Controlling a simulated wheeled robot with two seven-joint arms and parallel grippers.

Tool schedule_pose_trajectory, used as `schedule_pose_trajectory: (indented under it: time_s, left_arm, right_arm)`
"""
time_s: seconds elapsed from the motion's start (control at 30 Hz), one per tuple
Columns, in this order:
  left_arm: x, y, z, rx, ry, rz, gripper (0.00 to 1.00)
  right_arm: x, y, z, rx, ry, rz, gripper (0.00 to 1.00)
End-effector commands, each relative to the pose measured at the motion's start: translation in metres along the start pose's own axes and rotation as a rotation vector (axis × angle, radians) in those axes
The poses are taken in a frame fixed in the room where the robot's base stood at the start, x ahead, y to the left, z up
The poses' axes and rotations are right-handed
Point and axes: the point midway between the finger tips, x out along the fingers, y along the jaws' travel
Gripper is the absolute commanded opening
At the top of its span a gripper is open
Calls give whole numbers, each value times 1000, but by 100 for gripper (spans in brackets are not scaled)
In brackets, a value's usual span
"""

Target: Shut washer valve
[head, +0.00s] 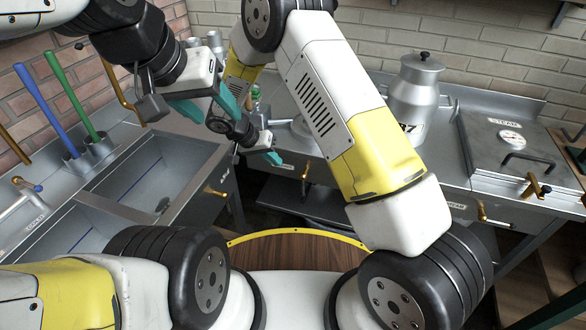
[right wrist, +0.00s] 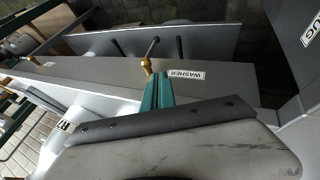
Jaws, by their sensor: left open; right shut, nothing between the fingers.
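The washer valve (head: 305,172) is a small brass valve on the front face of the back counter, beside a label. In the right wrist view the brass valve (right wrist: 147,66) sits next to the "WASHER" label (right wrist: 185,75), its thin handle pointing away from the panel. My right gripper (head: 274,158) is shut and empty, a little left of the valve in the head view. In the right wrist view its teal fingertips (right wrist: 160,78) are close to the valve; I cannot tell whether they touch. My left gripper (head: 207,104) is open and empty, above the sink's back corner.
A metal churn (head: 415,95) stands on the back counter. A steam box (head: 490,150) is at right, with other brass valves (head: 485,213) below. Sinks (head: 150,180) lie at left, with a blue brush (head: 45,105) and green brush (head: 70,100) behind.

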Motion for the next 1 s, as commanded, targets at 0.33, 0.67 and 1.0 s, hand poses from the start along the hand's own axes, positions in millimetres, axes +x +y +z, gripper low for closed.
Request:
schedule_pose_trajectory:
  time_s: [0.33, 0.67, 1.0]
  left_arm:
    - [0, 0, 0, 0, 0, 0, 55]
    - [0, 0, 0, 0, 0, 0, 55]
    - [0, 0, 0, 0, 0, 0, 55]
  right_arm:
    - [37, -47, 31, 12, 67, 33, 0]
    - [38, -48, 32, 13, 69, 34, 0]
    - [75, -46, 30, 13, 66, 37, 0]
